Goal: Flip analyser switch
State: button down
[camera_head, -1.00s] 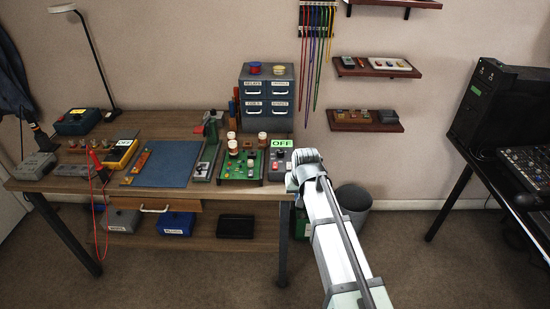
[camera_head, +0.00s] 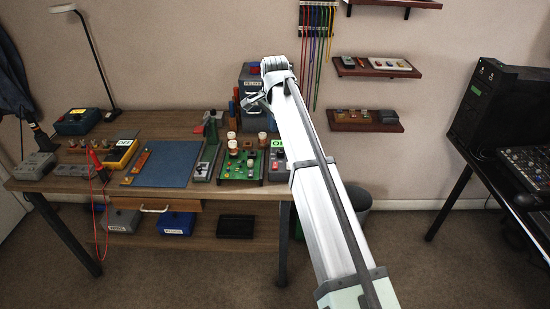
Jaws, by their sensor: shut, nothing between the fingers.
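A small grey box with a green label (camera_head: 277,143) stands at the right end of the workbench, to the right of the green circuit board (camera_head: 240,167). I cannot tell from any readable name whether this is the analyser. My gripper (camera_head: 250,103) is shut and empty. It shows in front of the drawer cabinet, above and left of the green label in the picture, apart from the box as far as I can see.
The drawer cabinet (camera_head: 252,78) stands behind my gripper, partly covered. A blue mat (camera_head: 168,163) and a yellow device (camera_head: 120,154) with a white label lie to the left. Coloured cables (camera_head: 318,50) hang on the wall.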

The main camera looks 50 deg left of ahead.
aim_at(275, 163)
jog(key=m, duration=0.2)
jog(key=d+m, duration=0.1)
jog(key=m, duration=0.2)
jog(key=m+h, duration=0.1)
jog(key=m, duration=0.2)
jog(key=shift+s+d+f+g, duration=0.2)
jog(key=shift+s+d+g, duration=0.1)
jog(key=shift+s, duration=0.1)
jog(key=f, duration=0.4)
jog(key=w+a+f, duration=0.1)
jog(key=f, duration=0.8)
jog(key=shift+w+a+f, duration=0.15)
jog(key=shift+a+f, duration=0.05)
jog(key=shift+f, duration=0.2)
